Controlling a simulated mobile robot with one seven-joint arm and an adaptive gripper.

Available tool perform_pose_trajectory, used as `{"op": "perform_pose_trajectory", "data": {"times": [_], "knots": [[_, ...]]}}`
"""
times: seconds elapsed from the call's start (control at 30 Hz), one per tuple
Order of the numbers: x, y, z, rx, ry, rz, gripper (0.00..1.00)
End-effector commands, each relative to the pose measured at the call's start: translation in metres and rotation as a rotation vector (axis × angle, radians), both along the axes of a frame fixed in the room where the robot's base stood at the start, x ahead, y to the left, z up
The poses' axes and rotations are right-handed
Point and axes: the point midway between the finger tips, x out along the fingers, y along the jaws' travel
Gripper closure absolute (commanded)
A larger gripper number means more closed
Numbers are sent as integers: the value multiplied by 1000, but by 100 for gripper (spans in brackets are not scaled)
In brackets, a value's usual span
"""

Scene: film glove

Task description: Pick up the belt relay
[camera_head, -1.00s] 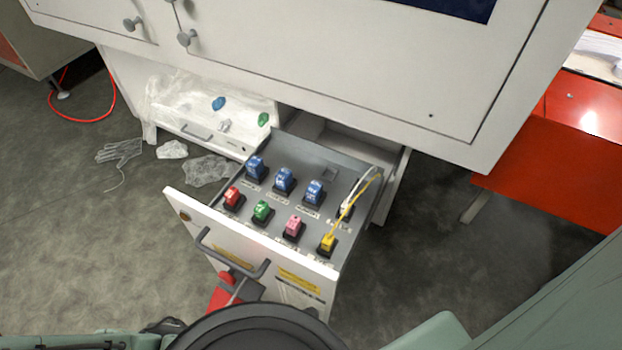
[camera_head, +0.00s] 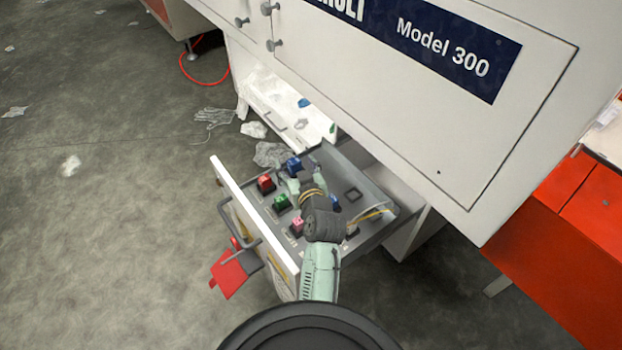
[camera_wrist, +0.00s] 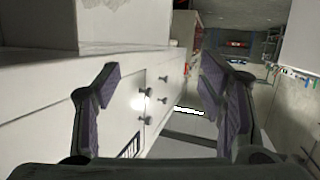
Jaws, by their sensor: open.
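Coloured relays sit in sockets on the grey panel of an open drawer (camera_head: 375,208). They include a red relay (camera_head: 266,183), a green relay (camera_head: 281,202), a pink relay (camera_head: 297,225) and a blue relay (camera_head: 293,165); another blue one (camera_head: 335,202) shows partly beside my wrist. The labels are too small to read, so I cannot tell which is the belt relay. My gripper (camera_head: 303,175) is open above the panel and hides part of the rows. In the wrist view its fingers (camera_wrist: 162,85) are apart with nothing between them; no relay shows there.
The white cabinet (camera_head: 420,130) overhangs the drawer's back. Yellow wire (camera_head: 370,216) lies at the panel's right end. A red tag (camera_head: 229,279) hangs by the drawer handle (camera_head: 236,222). A red-orange unit (camera_head: 560,240) stands right.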

Motion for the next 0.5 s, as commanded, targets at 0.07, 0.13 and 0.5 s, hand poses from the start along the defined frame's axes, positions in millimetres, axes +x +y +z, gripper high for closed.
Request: {"op": "perform_pose_trajectory", "data": {"times": [0.07, 0.13, 0.5], "knots": [[-18, -30, -36, 2, 94, -39, 36], [-30, -44, -58, 4, 148, -55, 36], [-2, -48, -96, 6, 192, -68, 36]]}}
